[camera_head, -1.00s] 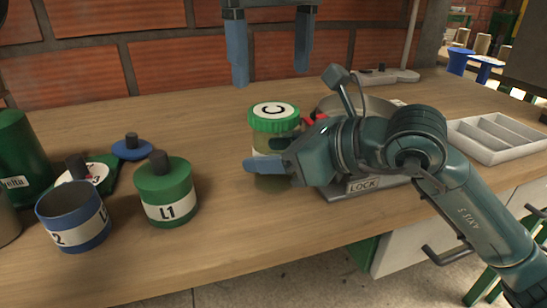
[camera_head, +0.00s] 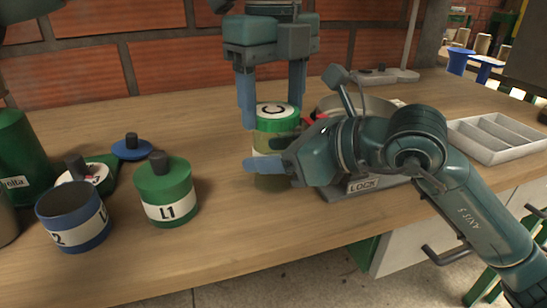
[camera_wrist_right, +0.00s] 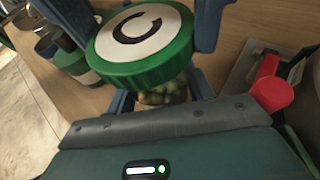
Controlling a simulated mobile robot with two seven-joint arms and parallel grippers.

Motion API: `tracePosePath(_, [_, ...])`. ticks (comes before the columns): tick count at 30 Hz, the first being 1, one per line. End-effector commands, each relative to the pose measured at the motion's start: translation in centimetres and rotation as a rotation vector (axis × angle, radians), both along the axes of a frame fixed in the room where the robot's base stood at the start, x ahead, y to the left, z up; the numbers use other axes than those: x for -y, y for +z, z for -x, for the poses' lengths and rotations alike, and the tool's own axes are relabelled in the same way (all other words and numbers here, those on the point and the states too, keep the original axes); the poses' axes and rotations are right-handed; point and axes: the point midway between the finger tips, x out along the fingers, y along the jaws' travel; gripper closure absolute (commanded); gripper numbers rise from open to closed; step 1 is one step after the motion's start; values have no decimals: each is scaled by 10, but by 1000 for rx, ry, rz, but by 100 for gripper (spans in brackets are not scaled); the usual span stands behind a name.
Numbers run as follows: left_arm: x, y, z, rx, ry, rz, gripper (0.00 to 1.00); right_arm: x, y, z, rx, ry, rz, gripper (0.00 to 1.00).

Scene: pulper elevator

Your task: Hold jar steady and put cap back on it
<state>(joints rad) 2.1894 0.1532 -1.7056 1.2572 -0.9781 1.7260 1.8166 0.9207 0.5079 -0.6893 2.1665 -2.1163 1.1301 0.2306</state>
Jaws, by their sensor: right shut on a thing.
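The jar (camera_head: 264,146) is clear with greenish contents and stands upright on the table. Its green cap (camera_head: 278,124) with a white disc and a "C" sits level on the jar's top; I cannot tell whether it is screwed tight. The cap also shows large in the right wrist view (camera_wrist_right: 140,45), with the jar's contents (camera_wrist_right: 163,92) below. My right gripper (camera_head: 262,172) is shut around the jar's body from the right. My left gripper (camera_head: 272,112) points down from above, one finger on each side of the cap; whether they press on it is unclear.
A green L1 canister (camera_head: 165,190), a blue open canister (camera_head: 74,218) and a blue lid (camera_head: 132,147) stand at left. A grey device with a LOCK label (camera_head: 362,185) is behind my right wrist. A compartment tray (camera_head: 497,138) lies at right. The table front is clear.

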Motion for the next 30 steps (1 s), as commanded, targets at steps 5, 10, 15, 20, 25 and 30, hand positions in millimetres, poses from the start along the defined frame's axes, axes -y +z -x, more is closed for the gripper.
tracePosePath(5, [0, 0, 0, 0, 0, 0, 54, 0, 0, 0, -1, 0, 1, 100])
tracePosePath(10, [0, 0, 0, 0, -1, 0, 66, 0, 0, 0, -1, 0, 1, 100])
tracePosePath(15, [0, 0, 0, -1, -109, 0, 66, 0, 0, 0, -1, 0, 1, 100])
tracePosePath(20, [1, -1, 0, -3, -449, 3, 66, 0, 0, 0, -1, 0, 1, 100])
tracePosePath(25, [1, -1, 0, -1, -851, 4, 66, 0, 0, 0, -1, 0, 1, 100])
tracePosePath(30, [1, -1, 1, -2, -1248, 3, 66, 0, 0, 0, -1, 0, 1, 100])
